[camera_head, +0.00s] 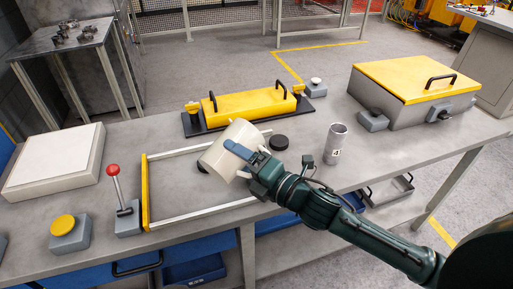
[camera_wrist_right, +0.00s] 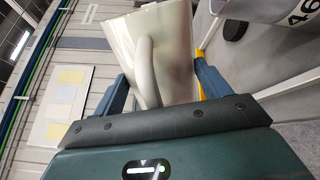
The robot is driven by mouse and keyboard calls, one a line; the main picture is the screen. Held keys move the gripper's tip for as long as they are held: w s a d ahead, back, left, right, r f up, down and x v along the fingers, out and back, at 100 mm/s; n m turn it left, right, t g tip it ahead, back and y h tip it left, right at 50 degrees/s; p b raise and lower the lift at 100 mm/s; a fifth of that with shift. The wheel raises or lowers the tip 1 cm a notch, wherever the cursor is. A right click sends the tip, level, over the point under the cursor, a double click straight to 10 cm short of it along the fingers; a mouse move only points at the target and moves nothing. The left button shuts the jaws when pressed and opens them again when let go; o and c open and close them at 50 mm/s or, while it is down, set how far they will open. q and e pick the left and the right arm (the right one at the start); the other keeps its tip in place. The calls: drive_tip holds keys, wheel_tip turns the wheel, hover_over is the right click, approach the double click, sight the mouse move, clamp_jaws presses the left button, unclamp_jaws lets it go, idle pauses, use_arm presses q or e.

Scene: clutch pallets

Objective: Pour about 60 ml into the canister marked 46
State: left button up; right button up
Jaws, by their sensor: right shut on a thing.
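A cream-white jug (camera_head: 222,160) is held above the table in the head view, with its body leaning. My right gripper (camera_head: 243,153) is shut on it. In the right wrist view the jug (camera_wrist_right: 178,50) fills the upper middle, and its handle lies between the fingers of the gripper (camera_wrist_right: 165,90). A grey metal canister (camera_head: 337,140) stands upright on the table, right of the jug and apart from it. Its label shows in part. In the right wrist view the canister (camera_wrist_right: 285,22) is at the upper right, with 46 on its label. The jug's contents are hidden. My left gripper is out of view.
A white frame (camera_head: 185,156) with a yellow side lies under and around the jug. A red-knobbed lever (camera_head: 114,178) and a yellow button (camera_head: 65,225) stand left. A yellow handled block (camera_head: 250,103) is behind, a yellow-lidded box (camera_head: 385,98) back right. A black disc (camera_head: 279,142) lies between jug and canister.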

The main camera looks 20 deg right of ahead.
drive_tip(key=shift+w+d+m, duration=0.1)
drive_tip(key=shift+d+m, duration=0.1)
drive_tip(key=shift+m, duration=0.3)
idle(2.2)
drive_tip(key=n, duration=0.1)
drive_tip(key=f+n, duration=0.1)
drive_tip(key=a+n+b, duration=0.1)
drive_tip(key=shift+s+f, duration=0.3)
drive_tip(key=shift+f, duration=0.05)
drive_tip(key=shift+d+f+n, duration=0.1)
drive_tip(key=shift+f+n, duration=0.05)
drive_tip(key=shift+n, duration=0.45)
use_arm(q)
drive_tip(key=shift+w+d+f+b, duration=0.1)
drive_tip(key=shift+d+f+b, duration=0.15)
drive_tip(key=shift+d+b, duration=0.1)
use_arm(e)
drive_tip(key=shift+w+f+n, duration=0.1)
drive_tip(key=shift+f+n, duration=0.35)
drive_tip(key=shift+n, duration=0.25)
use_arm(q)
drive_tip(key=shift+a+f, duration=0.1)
